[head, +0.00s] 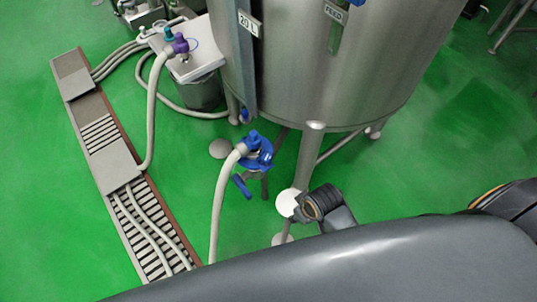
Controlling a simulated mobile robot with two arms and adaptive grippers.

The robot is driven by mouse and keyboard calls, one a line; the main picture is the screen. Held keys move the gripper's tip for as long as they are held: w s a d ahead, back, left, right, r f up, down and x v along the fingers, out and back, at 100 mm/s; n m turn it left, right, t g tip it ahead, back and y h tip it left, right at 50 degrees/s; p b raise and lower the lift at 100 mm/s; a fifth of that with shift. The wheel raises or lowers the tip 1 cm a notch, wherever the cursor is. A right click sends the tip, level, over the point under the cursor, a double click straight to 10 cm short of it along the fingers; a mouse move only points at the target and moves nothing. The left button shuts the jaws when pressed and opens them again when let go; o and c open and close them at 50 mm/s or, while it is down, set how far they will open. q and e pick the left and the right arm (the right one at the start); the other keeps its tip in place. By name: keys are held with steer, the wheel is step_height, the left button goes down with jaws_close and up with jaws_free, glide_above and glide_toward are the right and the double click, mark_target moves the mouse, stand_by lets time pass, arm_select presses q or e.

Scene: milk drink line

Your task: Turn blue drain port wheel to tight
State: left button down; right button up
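The blue drain port wheel (258,151) sits low in front of the steel tank, at the middle of the head view. A thick pale hose (220,196) meets its fitting from the left and partly covers it. A separate blue lever-like handle (241,186) hangs just below and to the left. Whether the wheel is tight or loose cannot be told from this view. A dark ribbed piece, probably part of my arm, shows right of and below the wheel. No fingertips of either gripper can be made out.
The steel tank (330,75) stands behind the wheel, with a slanted leg (308,160) just to its right. A floor drain channel (100,133) with hoses runs along the left. A steel box (196,62) with purple and teal fittings stands upper left. Green floor is open at right.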

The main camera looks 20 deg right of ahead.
steer(key=w+a+n, duration=0.1)
steer(key=w, duration=0.1)
steer(key=w+a+r+n, duration=0.1)
steer(key=w, duration=0.2)
steer(key=w+a+r+n, duration=0.1)
steer(key=w+n, duration=0.1)
steer(key=shift+w+a+r+g, duration=0.1)
steer(key=shift+w+r+g, duration=0.05)
steer(key=shift+g, duration=0.25)
steer(key=w+a+r+n, duration=0.1)
steer(key=w+r+n, duration=0.3)
steer(key=w, duration=0.2)
step_height(320, 180, up, 9)
steer(key=n+g+p, duration=0.1)
steer(key=n+g, duration=0.1)
steer(key=n, duration=0.5)
glide_above(266, 157)
steer(key=shift+h, duration=0.4)
step_height(266, 157, down, 14)
steer(key=shift+d+r, duration=0.1)
steer(key=shift+r, duration=0.15)
jaws_close()
